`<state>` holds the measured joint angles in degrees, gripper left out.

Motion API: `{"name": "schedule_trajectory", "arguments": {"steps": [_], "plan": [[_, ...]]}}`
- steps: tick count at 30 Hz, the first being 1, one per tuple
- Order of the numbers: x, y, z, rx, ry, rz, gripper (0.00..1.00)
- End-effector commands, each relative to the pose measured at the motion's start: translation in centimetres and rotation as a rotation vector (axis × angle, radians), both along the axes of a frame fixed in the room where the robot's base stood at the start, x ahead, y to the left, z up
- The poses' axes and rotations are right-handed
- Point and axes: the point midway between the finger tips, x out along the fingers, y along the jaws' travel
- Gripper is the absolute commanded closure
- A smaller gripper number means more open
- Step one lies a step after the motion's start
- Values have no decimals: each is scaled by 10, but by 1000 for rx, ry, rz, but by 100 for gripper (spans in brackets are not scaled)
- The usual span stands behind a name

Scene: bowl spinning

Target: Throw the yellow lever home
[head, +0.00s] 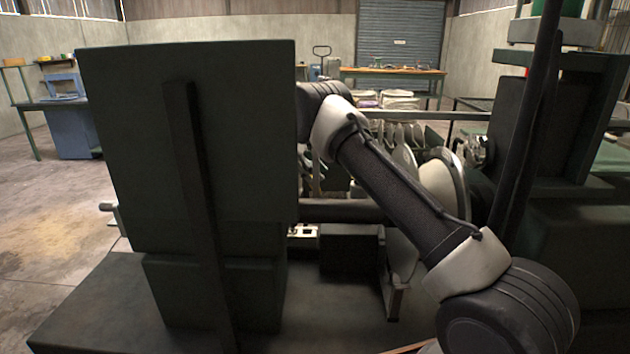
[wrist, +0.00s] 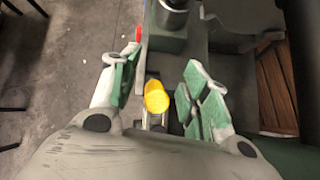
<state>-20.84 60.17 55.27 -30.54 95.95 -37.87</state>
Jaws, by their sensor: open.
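The yellow lever (wrist: 156,97) shows in the wrist view as a rounded yellow end, just left of the middle. My gripper (wrist: 160,82) is open, with one green-padded finger to the left of the lever and one to the right. The lever lies between the fingers in the picture, and I see a gap on both sides of it. I cannot tell how far below the fingertips it is. In the head view my arm reaches away behind the dark green machine body, and neither my gripper nor the yellow lever can be made out there.
A large dark green machine housing (head: 120,150) fills the left of the head view. Pale discs (head: 441,180) stand near my arm. In the wrist view a red part (wrist: 138,34) and a green machine block (wrist: 168,42) lie beyond the lever. Wooden slats (wrist: 275,90) are at right.

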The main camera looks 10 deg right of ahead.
Motion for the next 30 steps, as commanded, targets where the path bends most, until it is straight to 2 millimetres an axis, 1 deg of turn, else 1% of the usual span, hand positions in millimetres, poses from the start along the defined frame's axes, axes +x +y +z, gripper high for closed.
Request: {"name": "schedule_trajectory", "arguments": {"steps": [1,3,6,9,14,22,24,26,29,30], "plan": [[1,0,12,2,-4,0,54],[1,0,27,1,-3,0,54],[1,0,46,1,-3,1,54],[1,0,60,0,-2,0,54],[1,0,71,1,0,1,54],[0,0,72,1,0,1,54],[0,-1,75,3,-5,-2,54],[-2,-4,82,11,-17,-9,54],[-11,-15,103,40,-57,-37,54],[-17,-21,114,55,-79,-54,54]]}}
